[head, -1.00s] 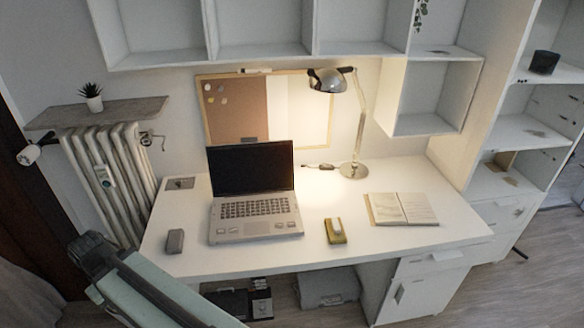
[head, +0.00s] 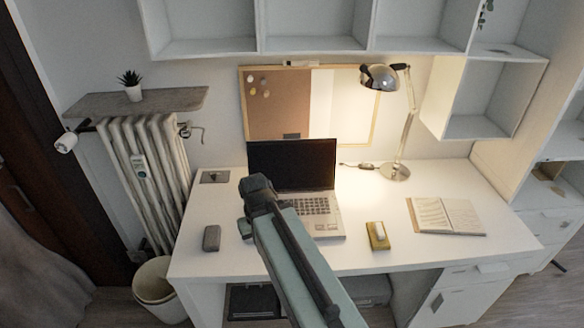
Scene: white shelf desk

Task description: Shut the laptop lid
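The laptop stands open on the white desk. Its dark lid (head: 292,164) is upright, leaning slightly back, and part of its grey keyboard base (head: 326,212) shows. My arm reaches up from the bottom of the view and covers the left part of the base. My gripper (head: 252,200) is at the arm's far end, in front of the lid's lower left in the picture. Whether it touches the laptop cannot be told. Its fingers are too small and dark to read.
On the desk (head: 450,191) are a grey mouse-like object (head: 212,238) at left, a yellow box (head: 378,236), an open book (head: 446,216) and a lit lamp (head: 394,172). A corkboard (head: 277,112) stands behind. Shelves (head: 313,47) hang above. A bin (head: 155,281) stands at lower left.

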